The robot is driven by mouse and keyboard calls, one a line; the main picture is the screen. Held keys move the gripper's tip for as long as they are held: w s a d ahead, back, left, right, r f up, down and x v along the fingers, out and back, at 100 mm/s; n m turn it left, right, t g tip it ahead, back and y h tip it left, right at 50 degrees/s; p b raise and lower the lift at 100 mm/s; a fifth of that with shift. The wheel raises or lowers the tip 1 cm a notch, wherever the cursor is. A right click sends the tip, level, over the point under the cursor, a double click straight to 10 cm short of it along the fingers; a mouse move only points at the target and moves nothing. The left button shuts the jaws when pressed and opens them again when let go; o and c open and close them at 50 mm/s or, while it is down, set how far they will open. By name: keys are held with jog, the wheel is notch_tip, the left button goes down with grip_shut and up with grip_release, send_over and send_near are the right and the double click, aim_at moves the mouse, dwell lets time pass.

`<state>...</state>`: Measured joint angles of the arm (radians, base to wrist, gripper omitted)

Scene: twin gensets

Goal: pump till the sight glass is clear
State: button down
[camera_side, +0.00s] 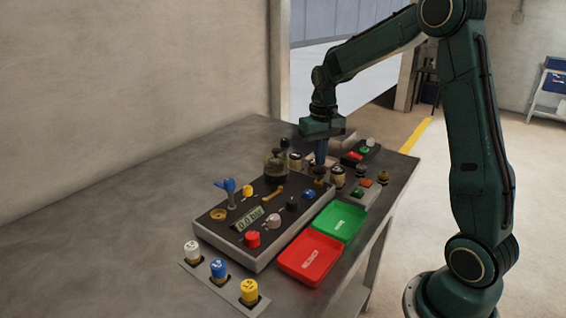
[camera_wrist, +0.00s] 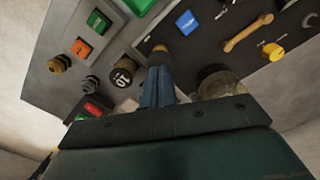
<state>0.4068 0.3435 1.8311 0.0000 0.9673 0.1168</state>
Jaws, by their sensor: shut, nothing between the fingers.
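My gripper (camera_side: 320,160) points down over the far end of the dark control panel, its blue-grey fingers shut and empty. They also show in the wrist view (camera_wrist: 158,72). A brown knob (camera_side: 318,181), perhaps the pump's plunger, stands just below the fingertips; I cannot tell whether they touch it. In the wrist view a tan part (camera_wrist: 160,50) shows beyond the fingertips. A squat glass bowl (camera_side: 275,168) with a dark top, perhaps the sight glass, stands left of the gripper and looks brownish. The wrist view shows it partly hidden (camera_wrist: 216,77); its clarity cannot be judged.
The panel's display (camera_side: 249,219) seems to read 0.0 bar. Around it are a blue lever (camera_side: 229,186), a red knob (camera_side: 253,239) and a yellow knob (camera_side: 248,190). Red (camera_side: 311,258) and green (camera_side: 340,221) trays sit at right. The table's left side is clear.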

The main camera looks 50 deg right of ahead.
aim_at(320, 168)
jog(key=shift+f, duration=1.65)
jog(key=shift+r, duration=3.1)
